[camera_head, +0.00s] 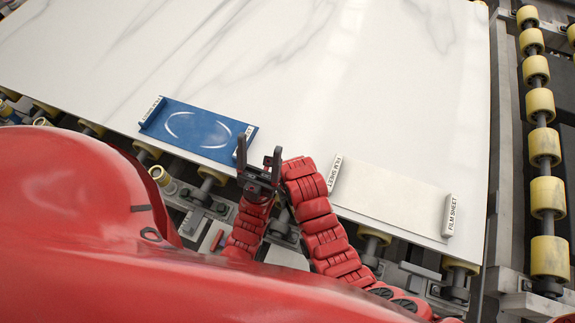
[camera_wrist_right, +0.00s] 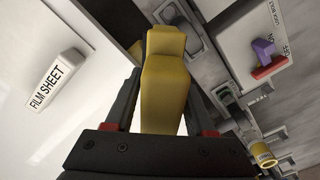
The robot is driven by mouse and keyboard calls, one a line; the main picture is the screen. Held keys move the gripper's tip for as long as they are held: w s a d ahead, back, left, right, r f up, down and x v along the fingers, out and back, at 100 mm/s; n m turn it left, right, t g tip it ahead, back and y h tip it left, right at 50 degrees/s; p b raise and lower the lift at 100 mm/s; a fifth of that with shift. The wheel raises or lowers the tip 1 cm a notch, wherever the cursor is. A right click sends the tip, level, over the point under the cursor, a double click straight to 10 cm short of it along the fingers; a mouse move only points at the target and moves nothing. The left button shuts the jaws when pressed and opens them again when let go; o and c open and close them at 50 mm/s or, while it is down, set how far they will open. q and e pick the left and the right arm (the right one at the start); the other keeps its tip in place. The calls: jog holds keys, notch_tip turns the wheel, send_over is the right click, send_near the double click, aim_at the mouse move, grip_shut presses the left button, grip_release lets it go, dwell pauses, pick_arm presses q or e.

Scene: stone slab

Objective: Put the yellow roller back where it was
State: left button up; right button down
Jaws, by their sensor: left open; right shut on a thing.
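My right gripper (camera_wrist_right: 165,100) is shut on a yellow roller (camera_wrist_right: 164,88), held between its two dark fingers in the right wrist view. The fingers hide parts of its sides. I cannot make out this gripper or its roller in the head view. My left gripper (camera_head: 259,150) is open and empty in the head view, its fingers pointing up the picture, by the slab's front edge and the blue tray's right end. Another yellow roller (camera_wrist_right: 262,153) shows at the lower right of the wrist view, on the grey frame.
A white stone slab (camera_head: 340,90) carries a blue tray (camera_head: 195,130) and a pale film sheet (camera_head: 390,195) with labelled end blocks (camera_head: 449,215). Rollers (camera_head: 543,145) line the right side. A red and purple lever (camera_wrist_right: 267,60) sits on the frame.

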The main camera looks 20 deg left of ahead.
jog(key=w+a+b, duration=0.1)
jog(key=w, duration=0.1)
jog(key=w+a+f+b, duration=0.1)
jog(key=w+b, duration=0.1)
jog(key=w, duration=0.1)
jog(key=w+a+b, duration=0.1)
jog(key=w+b, duration=0.1)
jog(key=w, duration=0.1)
jog(key=shift+w+f, duration=0.2)
jog(key=shift+f, duration=0.05)
jog(key=w+b, duration=0.1)
jog(key=b, duration=0.1)
jog(key=w+a+b, duration=0.1)
jog(key=w, duration=0.1)
jog(key=w+b, duration=0.2)
jog(key=shift+a+f+b, duration=0.3)
jog(key=shift+a+b, duration=0.05)
jog(key=shift+w+b, duration=0.2)
jog(key=shift+b, duration=0.15)
jog(key=shift+w+a+r+b, duration=0.2)
jog(key=shift+w+b, duration=0.1)
jog(key=shift+w+f+b, duration=0.1)
jog(key=shift+b, duration=0.25)
notch_tip(320, 180, down, 3)
jog(key=b, duration=0.3)
jog(key=shift+w+a+f, duration=0.1)
jog(key=shift+f, duration=0.05)
jog(key=shift+w, duration=0.1)
